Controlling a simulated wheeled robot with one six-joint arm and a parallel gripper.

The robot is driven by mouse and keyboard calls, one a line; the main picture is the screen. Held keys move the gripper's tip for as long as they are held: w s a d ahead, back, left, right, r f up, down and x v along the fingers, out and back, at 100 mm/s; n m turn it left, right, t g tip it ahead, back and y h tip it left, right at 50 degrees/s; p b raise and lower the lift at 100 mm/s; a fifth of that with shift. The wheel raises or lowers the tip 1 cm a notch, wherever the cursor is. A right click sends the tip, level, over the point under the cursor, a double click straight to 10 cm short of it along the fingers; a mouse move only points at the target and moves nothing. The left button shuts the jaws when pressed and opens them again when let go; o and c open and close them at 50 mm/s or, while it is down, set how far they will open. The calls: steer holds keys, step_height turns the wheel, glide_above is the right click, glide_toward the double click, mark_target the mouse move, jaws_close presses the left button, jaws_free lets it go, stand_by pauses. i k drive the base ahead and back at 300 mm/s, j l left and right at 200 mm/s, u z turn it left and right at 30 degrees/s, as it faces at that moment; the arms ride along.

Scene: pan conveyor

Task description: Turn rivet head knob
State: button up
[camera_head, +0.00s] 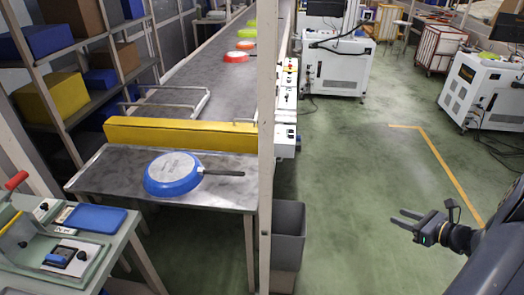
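My gripper (405,219) is at the lower right, over the green floor. Its two fingers point left and stand apart with nothing between them. A green-grey bench machine (95,278) is at the lower left. On it are a small dark knob on a white plate (82,255) and another dark knob on a white plate (43,206). I cannot tell which is the rivet head knob, and their settings are too small to read. A red-handled lever (16,181) rises at the left edge. My gripper is far from the machine.
A blue pan (172,173) lies upside down on the conveyor's end table (115,172), before a yellow barrier (180,134). Floor (350,180) around my gripper is clear.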

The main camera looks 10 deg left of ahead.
mark_target(44, 205)
steer(key=k+u, duration=0.15)
steer(key=u, duration=0.25)
steer(key=k+u, duration=0.15)
steer(key=u, duration=0.3)
steer(key=k+j+u, duration=0.1)
steer(key=u, duration=0.3)
steer(key=i+u, duration=0.25)
steer(key=u, duration=0.2)
steer(key=i+u, duration=0.3)
steer(key=u, duration=0.15)
steer(key=i+l+u, duration=0.1)
steer(key=i+u, duration=0.15)
steer(key=u, duration=0.25)
steer(key=i+l, duration=0.8)
